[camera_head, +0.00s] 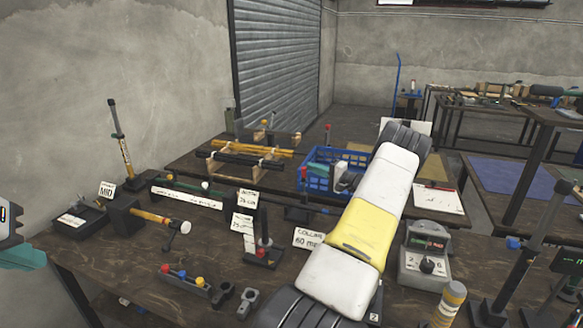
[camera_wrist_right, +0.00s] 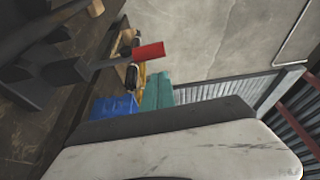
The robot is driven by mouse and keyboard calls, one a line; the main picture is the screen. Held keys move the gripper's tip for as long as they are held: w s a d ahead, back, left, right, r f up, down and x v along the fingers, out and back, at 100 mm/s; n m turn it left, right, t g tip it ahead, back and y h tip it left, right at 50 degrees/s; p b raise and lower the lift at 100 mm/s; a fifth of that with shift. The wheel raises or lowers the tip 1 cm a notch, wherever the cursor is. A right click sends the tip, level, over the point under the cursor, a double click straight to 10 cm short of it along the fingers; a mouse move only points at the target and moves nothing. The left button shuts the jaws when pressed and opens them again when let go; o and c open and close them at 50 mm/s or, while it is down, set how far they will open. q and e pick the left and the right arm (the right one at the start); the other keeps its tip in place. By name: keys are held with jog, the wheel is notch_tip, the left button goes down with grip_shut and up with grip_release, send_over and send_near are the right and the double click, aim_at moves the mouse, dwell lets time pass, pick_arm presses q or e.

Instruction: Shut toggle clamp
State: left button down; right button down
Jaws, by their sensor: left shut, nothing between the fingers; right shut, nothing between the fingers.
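My left gripper (camera_head: 22,258) is shut and empty, partly cut off at the left edge.
A blue crate (camera_head: 318,182) stands behind the clamps. The wooden bench (camera_head: 120,262) is cluttered, with bare room at front left.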

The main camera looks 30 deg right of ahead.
aim_at(305, 172)
jog(key=shift+s+a, duration=0.5)
jog(key=shift+a, duration=0.3)
jog(key=shift+s+a+n, duration=0.25)
jog(key=shift+a+n, duration=0.05)
jog(key=shift+n, duration=0.2)
jog(key=a+n, duration=0.1)
jog(key=s+a+n+t+y, duration=0.1)
jog(key=n, duration=0.1)
jog(key=shift+s+f, duration=0.2)
jog(key=shift+s, duration=0.1)
jog(key=s+a+n, duration=0.1)
jog(key=n, duration=0.1)
jog(key=s+a+f+n+y, duration=0.1)
jog(key=n, duration=0.1)
jog(key=shift+a+f+n+t, duration=0.15)
jog(key=shift+a+n+t, duration=0.05)
jog(key=shift+n+t, duration=0.1)
jog(key=shift+s+a+f, duration=0.45)
jog(key=shift+a+f, duration=0.15)
jog(key=shift+f, duration=0.1)
